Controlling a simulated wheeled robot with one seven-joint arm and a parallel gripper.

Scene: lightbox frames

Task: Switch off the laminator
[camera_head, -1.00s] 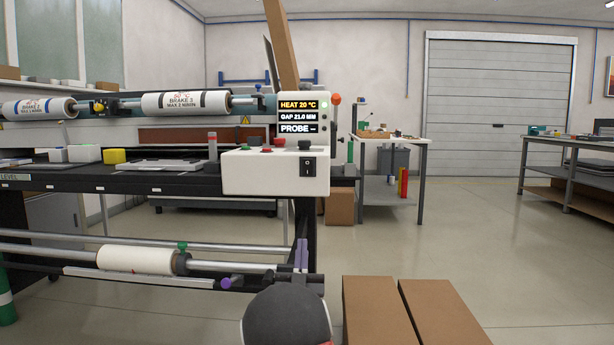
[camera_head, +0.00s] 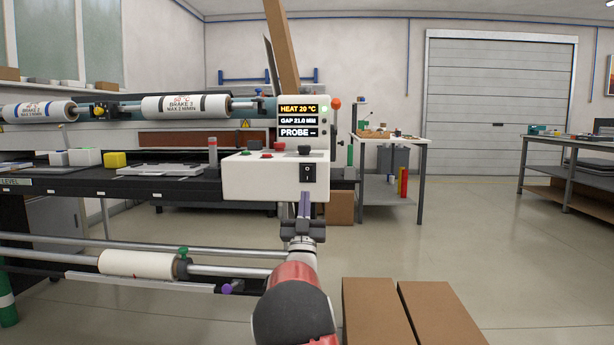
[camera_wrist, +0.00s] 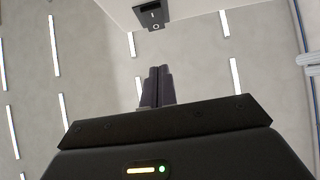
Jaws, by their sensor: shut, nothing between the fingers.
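The laminator's white control box (camera_head: 255,178) stands at the right end of the machine. A black rocker switch (camera_head: 308,173) is on its front face at the right. The switch also shows at the top of the wrist view (camera_wrist: 152,15), with I and O marks. My gripper (camera_head: 304,200) is just below the switch in the head view, pointing up and away, with its fingers shut and empty. In the wrist view the fingertips (camera_wrist: 160,70) are below the switch, with a visible gap in the picture.
A display (camera_head: 298,120) above the box reads HEAT 20 °C, GAP 21.0 MM and PROBE. Red, green and dark buttons (camera_head: 305,149) sit on the box top. Cardboard boxes (camera_head: 380,310) lie at lower right. The floor farther right is open.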

